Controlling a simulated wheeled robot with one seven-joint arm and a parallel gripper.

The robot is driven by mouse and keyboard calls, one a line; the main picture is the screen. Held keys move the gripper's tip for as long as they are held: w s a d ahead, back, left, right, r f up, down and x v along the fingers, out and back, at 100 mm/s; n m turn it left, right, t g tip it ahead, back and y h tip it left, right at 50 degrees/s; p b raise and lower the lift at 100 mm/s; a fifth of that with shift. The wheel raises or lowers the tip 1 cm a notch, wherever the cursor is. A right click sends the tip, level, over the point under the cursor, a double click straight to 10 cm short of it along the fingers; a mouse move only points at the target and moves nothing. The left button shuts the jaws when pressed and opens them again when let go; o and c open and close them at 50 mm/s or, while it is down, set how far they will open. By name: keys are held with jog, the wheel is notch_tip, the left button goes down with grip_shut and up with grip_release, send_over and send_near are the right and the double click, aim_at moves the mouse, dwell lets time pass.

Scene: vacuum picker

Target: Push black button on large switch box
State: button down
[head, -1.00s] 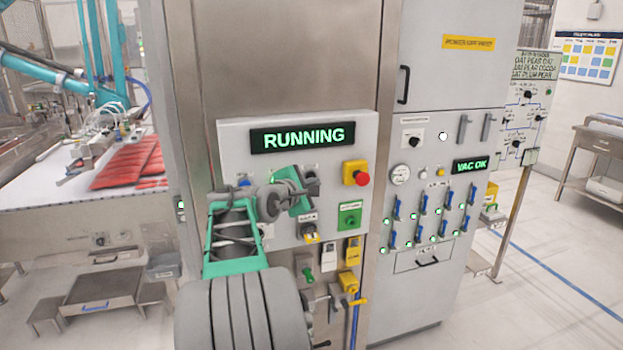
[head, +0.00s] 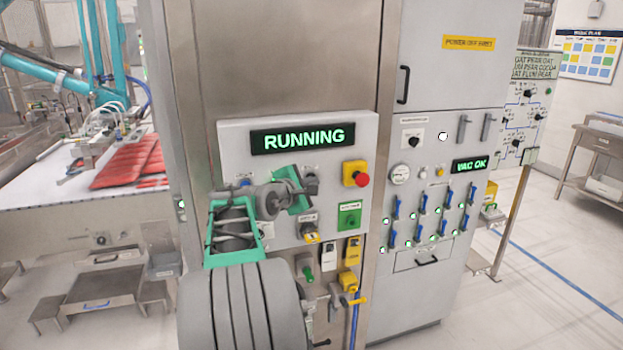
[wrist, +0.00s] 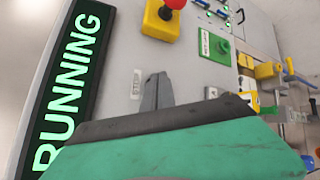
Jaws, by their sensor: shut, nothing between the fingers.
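The large switch box (head: 228,140) is a grey panel with a lit green RUNNING display (head: 303,137) across its top. My gripper (head: 313,185) is in front of the panel, below the display and left of the yellow box with the red emergency stop (head: 355,173). In the wrist view my gripper's grey fingers (wrist: 157,90) are together, pointing at the panel face beside a small label (wrist: 136,84). I cannot make out the black button; my gripper covers the panel under that label. Whether the fingertips touch the panel is unclear.
A blue button (head: 245,182) sits left of my gripper. A second grey cabinet (head: 446,85) with blue levers stands to the right.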

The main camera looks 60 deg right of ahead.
jog(key=shift+w+d, duration=0.15)
dwell(0.5)
jog(key=shift+s+a, duration=0.55)
jog(key=s+a+b, duration=0.1)
jog(key=s+a, duration=0.2)
jog(key=shift+s+a+b, duration=0.25)
jog(key=shift+b, duration=0.1)
dwell(0.6)
